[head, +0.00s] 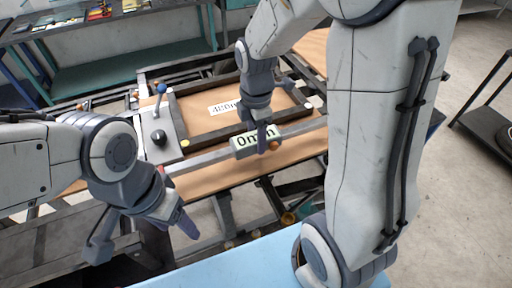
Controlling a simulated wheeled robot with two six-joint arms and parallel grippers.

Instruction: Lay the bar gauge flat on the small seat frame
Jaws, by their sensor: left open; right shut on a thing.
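The bar gauge (200,159) is a long grey bar with a pale "0mm" label block and an orange knob. My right gripper (263,140) is shut on it at the label block. The bar slants from lower left to upper right across the front of a dark rectangular frame (177,122), which looks like the small seat frame. A white label starting "480" lies on the brown board inside it. I cannot tell whether the bar touches the frame. My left gripper (146,240) is open and empty, left of and nearer than the bar; its fingers are apart.
A grey plate with a blue-knobbed lever (160,89) and a black knob (159,138) stands left of the frame. A brown board (225,177) lies below the bar. A light blue surface (235,262) is in front. A teal shelf (130,65) stands behind.

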